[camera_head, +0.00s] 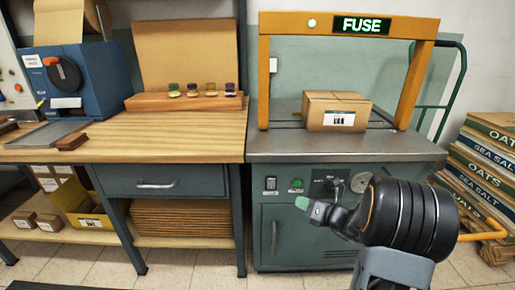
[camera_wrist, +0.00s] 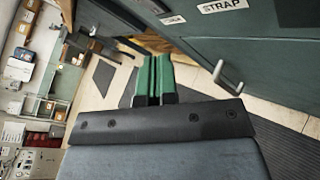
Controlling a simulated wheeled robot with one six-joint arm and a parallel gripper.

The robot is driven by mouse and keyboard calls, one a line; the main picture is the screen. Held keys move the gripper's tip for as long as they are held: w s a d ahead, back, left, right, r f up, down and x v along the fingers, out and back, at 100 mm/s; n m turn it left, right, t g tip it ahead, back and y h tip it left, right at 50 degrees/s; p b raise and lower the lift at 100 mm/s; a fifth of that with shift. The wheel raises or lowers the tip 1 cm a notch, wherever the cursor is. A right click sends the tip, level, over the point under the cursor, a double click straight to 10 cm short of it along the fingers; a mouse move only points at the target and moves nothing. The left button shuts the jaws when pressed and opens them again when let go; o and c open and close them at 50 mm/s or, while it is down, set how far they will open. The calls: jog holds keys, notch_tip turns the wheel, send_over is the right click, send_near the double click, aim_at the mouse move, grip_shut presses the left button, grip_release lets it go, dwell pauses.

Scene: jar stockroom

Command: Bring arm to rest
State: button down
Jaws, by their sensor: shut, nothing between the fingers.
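My gripper (camera_head: 302,204) shows in the head view at the lower right, in front of the green strapping machine (camera_head: 305,262). My dark arm is folded behind it. In the wrist view my gripper (camera_wrist: 154,66) has its two green fingers side by side, shut with nothing between them. It points over the floor, next to a dark green cabinet front with a STRAP label and a light handle.
A cardboard box (camera_head: 318,115) sits on the machine's top under the orange FUSE arch (camera_head: 350,22). A wooden workbench (camera_head: 190,140) with a rack of small jars stands left. Stacked oats and sea salt sacks (camera_head: 482,165) stand right.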

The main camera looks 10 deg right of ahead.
jog(key=s+a+r+n+g+p, duration=0.5)
jog(key=a+r+n+p, duration=0.2)
jog(key=r+n+p, duration=0.15)
jog(key=s+a+r+n+g+p, duration=0.4)
jog(key=s+a+r+n+p, duration=0.2)
jog(key=r+n+p, duration=0.25)
jog(key=s+d+r+n+h+p, duration=0.1)
jog(key=s+r+n+h+p, duration=0.3)
jog(key=r+n+p, duration=0.4)
jog(key=s+d+r+n+g+h+p, duration=0.1)
jog(key=s+r+n+h+p, duration=0.4)
jog(key=r+n, duration=0.6)
jog(key=p, duration=0.2)
jog(key=shift+d+n+p, duration=0.15)
jog(key=shift+n+p, duration=0.25)
jog(key=shift+r, duration=0.1)
